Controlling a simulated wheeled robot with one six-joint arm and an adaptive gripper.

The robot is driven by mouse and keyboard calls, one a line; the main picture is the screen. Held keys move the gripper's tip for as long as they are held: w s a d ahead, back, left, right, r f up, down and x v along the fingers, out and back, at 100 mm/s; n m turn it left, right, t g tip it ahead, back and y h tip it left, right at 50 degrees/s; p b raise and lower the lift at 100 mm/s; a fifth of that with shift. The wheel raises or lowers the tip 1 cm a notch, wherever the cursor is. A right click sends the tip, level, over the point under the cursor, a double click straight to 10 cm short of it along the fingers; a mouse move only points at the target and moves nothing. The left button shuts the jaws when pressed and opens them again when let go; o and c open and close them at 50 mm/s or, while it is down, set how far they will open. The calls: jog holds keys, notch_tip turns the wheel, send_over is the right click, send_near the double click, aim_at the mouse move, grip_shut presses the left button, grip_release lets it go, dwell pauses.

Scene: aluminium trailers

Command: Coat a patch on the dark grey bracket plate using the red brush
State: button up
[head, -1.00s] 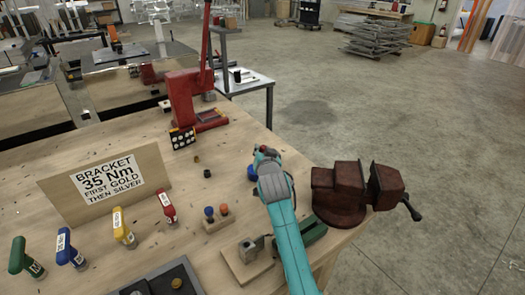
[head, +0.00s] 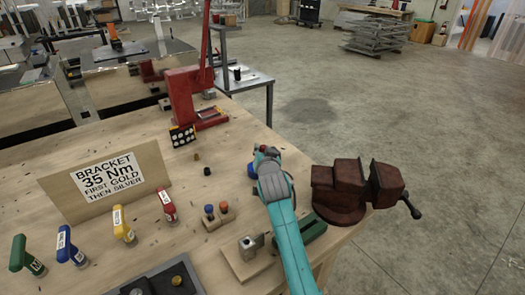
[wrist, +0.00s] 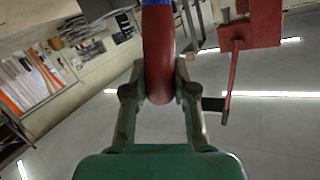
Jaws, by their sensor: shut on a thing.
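My gripper (wrist: 160,85) is shut on the red brush (wrist: 158,55), whose rounded red handle stands between the fingers in the wrist view. A blue part of it shows at the top edge there. In the head view my arm reaches over the right part of the bench and hides most of the gripper and brush.
A rusty red vise (head: 340,190) stands right of my arm. A wooden block with a metal part (head: 250,247) and a small peg block (head: 216,218) lie left of it. Several T-handled tools, including a red one (head: 167,206), stand before the bracket sign (head: 105,183). A red press (head: 187,95) stands behind.

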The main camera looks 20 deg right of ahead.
jog(key=shift+r, duration=3.5)
jog(key=shift+s, duration=0.1)
